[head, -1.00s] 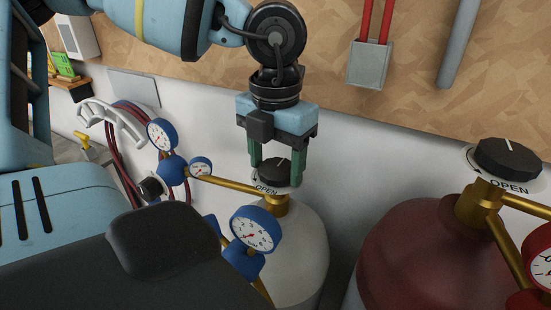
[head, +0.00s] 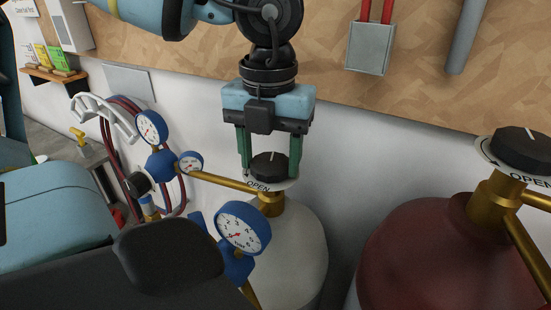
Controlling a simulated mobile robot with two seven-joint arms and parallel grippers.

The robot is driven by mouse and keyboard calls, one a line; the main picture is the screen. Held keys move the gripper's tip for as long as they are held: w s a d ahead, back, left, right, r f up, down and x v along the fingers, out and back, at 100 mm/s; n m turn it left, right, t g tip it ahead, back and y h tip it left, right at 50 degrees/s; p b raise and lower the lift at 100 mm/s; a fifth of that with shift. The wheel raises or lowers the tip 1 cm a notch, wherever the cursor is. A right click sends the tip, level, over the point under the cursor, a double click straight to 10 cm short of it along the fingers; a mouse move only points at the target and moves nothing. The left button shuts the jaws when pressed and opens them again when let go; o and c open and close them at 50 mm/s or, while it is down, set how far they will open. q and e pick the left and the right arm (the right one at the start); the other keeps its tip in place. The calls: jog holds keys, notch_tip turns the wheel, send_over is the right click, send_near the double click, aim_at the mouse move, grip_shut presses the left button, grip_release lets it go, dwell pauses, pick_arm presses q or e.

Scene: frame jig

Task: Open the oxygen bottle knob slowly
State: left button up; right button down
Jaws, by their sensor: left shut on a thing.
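The black knob (head: 269,166) with a white pointer line sits on top of a white bottle (head: 293,243) in the head view. A white plate under the knob reads "OPEN" (head: 258,186). The bottle has a brass valve (head: 271,204) with blue gauges attached. My left gripper (head: 270,168) points down from above, its two green fingers shut on the knob, one on each side. The pointer line points up in the picture, toward the wall. My right gripper is not in view.
A dark red bottle (head: 440,250) with its own black knob (head: 522,148) stands to the right. Blue-rimmed gauges (head: 243,228) stand left of the white bottle. A grey box (head: 370,47) with red pipes is on the wall behind. Coiled hoses hang at left.

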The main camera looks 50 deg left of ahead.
aim_at(271, 163)
pick_arm(q)
jog(key=shift+n+b, duration=0.5)
jog(key=shift+n, duration=0.4)
jog(key=o, duration=1)
jog(key=shift+r, duration=0.1)
notch_tip(271, 163, up, 8)
jog(key=shift+f, duration=0.15)
